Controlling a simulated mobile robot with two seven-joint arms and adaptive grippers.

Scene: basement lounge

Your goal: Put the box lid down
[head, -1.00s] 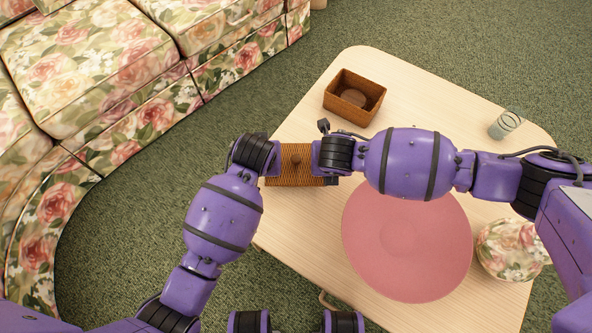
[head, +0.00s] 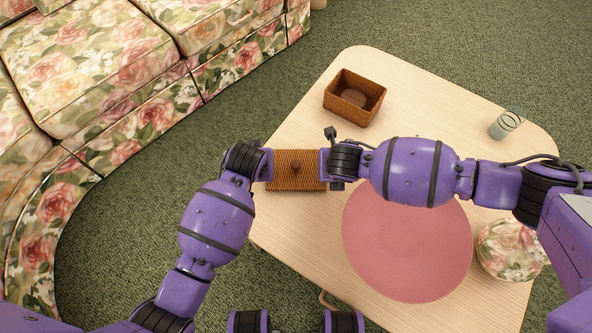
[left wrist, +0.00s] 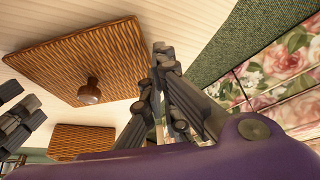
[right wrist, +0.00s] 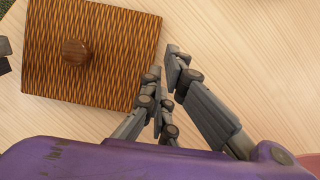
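The brown woven box lid (head: 296,184) has a round dark knob and lies flat, knob up, at the table's left edge. It also shows in the left wrist view (left wrist: 50,62) and the right wrist view (right wrist: 110,80). My left gripper (left wrist: 160,55) is slightly open, just off one side of the lid. My right gripper (right wrist: 165,62) is slightly open beside the opposite side, with a narrow gap between its tips. Both grippers are empty. In the head view my wrists mostly hide the fingers. The open woven box (head: 340,104) stands farther back, with a round brown thing inside.
A floral sofa (head: 90,60) stands to the left. The table's middle back is clear.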

